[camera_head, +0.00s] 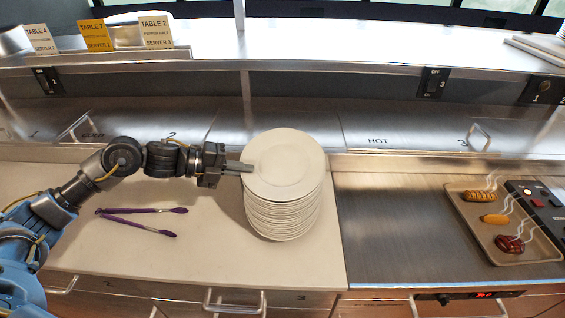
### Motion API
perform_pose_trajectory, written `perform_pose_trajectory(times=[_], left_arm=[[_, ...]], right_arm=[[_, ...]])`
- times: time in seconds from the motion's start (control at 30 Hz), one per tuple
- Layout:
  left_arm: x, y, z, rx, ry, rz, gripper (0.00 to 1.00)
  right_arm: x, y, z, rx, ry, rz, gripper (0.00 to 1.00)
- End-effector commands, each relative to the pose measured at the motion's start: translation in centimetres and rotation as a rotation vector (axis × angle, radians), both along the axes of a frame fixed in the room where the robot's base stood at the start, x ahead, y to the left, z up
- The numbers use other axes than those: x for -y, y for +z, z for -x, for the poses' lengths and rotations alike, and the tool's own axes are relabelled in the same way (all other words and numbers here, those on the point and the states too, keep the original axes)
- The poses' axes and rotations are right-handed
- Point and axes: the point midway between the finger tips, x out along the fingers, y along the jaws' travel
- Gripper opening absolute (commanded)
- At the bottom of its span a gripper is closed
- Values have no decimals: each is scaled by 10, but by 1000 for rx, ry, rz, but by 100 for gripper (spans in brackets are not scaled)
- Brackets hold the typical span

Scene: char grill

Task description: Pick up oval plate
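A tall stack of white plates (283,218) stands on the pale counter in the middle of the view. The top plate (290,165) faces up and looks round to slightly oval. My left gripper (244,167) reaches in from the left, with its fingertips at the left rim of the top plate and overlapping it in this view. The fingers look close together, but I cannot tell whether they are shut on the rim or just beside it. My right gripper is not in view.
Purple-handled tongs (140,211) lie on the counter left of the stack. A tray (512,252) with several steaming food items sits at the right. A raised steel shelf (330,45) with order tickets (97,36) runs behind. The steel surface (385,225) right of the stack is clear.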

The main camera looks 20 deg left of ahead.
Motion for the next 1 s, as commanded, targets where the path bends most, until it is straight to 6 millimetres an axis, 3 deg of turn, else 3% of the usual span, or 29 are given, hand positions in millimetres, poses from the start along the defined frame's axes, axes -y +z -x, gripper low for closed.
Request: perform_pose_trajectory(times=[0.47,0.7,1.0], left_arm=[[0,5,0,3,-1,2,0],[-1,34,1,12,0,0,0],[-23,92,59,9,3,-4,0]], right_arm=[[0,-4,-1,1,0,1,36],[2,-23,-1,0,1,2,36],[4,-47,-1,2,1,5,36]])
